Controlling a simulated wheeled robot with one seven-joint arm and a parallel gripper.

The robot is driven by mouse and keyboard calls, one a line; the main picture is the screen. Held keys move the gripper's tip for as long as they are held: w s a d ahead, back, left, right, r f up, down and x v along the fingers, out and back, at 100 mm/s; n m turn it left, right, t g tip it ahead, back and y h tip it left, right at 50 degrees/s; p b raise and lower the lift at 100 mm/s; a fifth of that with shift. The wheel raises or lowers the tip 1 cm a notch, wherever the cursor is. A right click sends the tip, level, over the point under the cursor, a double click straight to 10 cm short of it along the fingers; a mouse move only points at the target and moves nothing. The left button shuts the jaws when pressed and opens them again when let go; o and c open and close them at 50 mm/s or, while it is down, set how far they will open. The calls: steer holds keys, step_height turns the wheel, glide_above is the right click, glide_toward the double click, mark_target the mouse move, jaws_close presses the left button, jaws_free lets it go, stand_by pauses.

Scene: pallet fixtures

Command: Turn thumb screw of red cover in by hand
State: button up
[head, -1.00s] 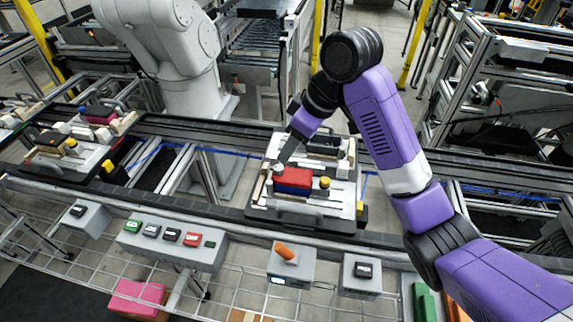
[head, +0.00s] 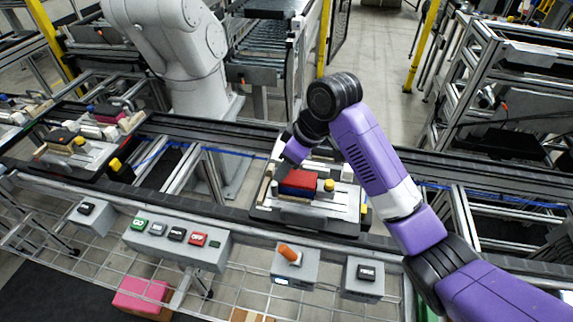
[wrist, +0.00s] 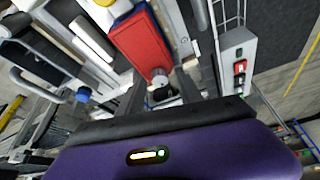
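The red cover (head: 299,183) sits on a blue-edged block in the pallet fixture on the conveyor. In the wrist view the red cover (wrist: 142,45) runs up and left from my fingers. Its thumb screw (wrist: 160,78), a light grey knob with a dark lower part, is at the cover's near end. My gripper (wrist: 161,93) has one finger on each side of the knob, and gaps seem to show beside it. In the head view my gripper (head: 280,168) is at the left end of the cover and hides the screw.
A yellow knob (head: 329,185) stands at the cover's other end. A blue knob (wrist: 83,94) and a metal handle are nearby in the wrist view. The grey pallet plate (head: 340,208) surrounds the parts. A button box (head: 172,243) and an orange-handled switch (head: 290,253) line the front.

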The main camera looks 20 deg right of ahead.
jaws_close()
